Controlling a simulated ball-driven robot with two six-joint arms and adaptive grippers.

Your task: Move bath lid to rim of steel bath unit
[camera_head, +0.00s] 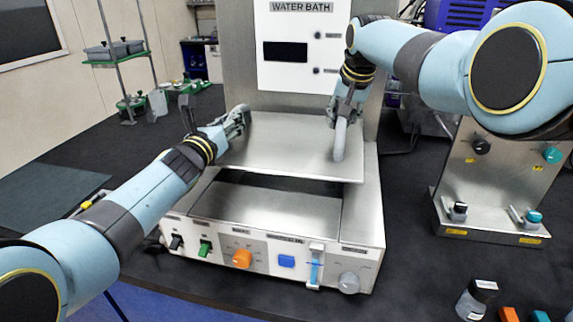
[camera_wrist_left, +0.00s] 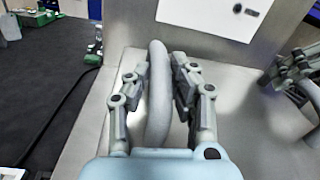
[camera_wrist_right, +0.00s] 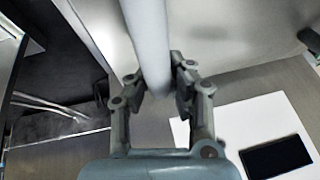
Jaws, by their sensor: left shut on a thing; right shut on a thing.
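The bath lid (camera_head: 285,146) is a flat steel plate with a grey loop handle near each side. It is held over the back part of the steel bath unit (camera_head: 366,215), with the open basin showing in front of and below its front edge. My left gripper (camera_head: 238,118) is shut on the left handle, which also shows in the left wrist view (camera_wrist_left: 157,110). My right gripper (camera_head: 343,112) is shut on the right handle (camera_head: 340,140), seen too in the right wrist view (camera_wrist_right: 150,45). Whether the lid's back edge touches the unit is hidden.
A tall back panel with a white WATER BATH display (camera_head: 300,45) rises behind the lid. Knobs and switches, including an orange knob (camera_head: 242,258), line the unit's front. A second steel panel (camera_head: 490,190) stands to the right. A dark-capped jar (camera_head: 478,298) is at front right.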

